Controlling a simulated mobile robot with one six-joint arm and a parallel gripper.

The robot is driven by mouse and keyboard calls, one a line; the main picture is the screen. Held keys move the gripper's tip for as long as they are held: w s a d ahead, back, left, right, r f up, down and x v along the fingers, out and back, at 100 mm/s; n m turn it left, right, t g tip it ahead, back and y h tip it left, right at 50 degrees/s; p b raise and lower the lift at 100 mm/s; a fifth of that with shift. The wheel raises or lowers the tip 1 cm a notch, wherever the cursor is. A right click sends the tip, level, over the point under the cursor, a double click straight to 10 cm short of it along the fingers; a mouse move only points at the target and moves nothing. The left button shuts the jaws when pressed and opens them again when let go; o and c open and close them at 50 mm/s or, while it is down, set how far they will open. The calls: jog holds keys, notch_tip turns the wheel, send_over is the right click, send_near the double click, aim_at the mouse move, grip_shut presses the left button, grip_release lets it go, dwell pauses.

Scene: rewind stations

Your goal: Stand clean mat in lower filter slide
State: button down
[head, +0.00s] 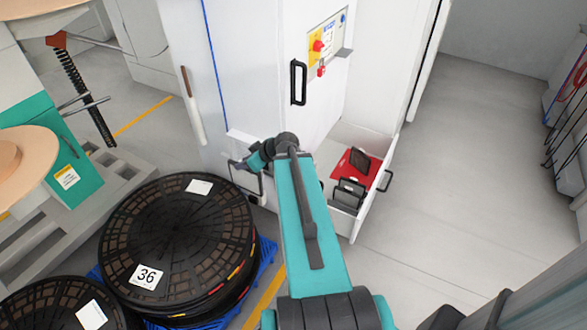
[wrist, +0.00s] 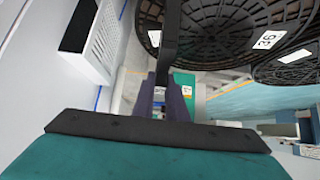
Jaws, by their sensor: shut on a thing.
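My gripper (wrist: 168,88) is shut on a thin dark plate (wrist: 171,40), seen edge-on in the wrist view and apparently the clean mat. In the head view my gripper (head: 256,160) is at the near left side of the white cabinet, and the held mat is hard to make out. The white lower filter slide (wrist: 97,45), with a slotted grille, is at the upper left of the wrist view. A dark panel (wrist: 78,25) shows beside the grille. The mat appears apart from the slide, to its right. In the head view my arm partly hides the slide (head: 240,137).
Large black reels (head: 180,235) stand on a blue pallet at left. The floor at right is clear.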

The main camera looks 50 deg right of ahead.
jog(key=shift+s+d+f+b, duration=0.15)
jog(key=shift+d+b, duration=0.45)
jog(key=shift+b, duration=1.1)
jog(key=s+d+f+b, duration=0.1)
jog(key=s+d+b, duration=0.1)
jog(key=d, duration=0.6)
jog(key=s+d+f+b, duration=0.1)
jog(key=s+d+b, duration=0.2)
jog(key=s+d, duration=0.2)
jog(key=d, duration=0.3)
jog(key=shift+d+f, duration=0.2)
jog(key=shift+f, duration=0.2)
jog(key=f, duration=0.4)
jog(key=shift+d+b, duration=0.2)
jog(key=shift+b, duration=0.2)
jog(key=shift+f, duration=0.1)
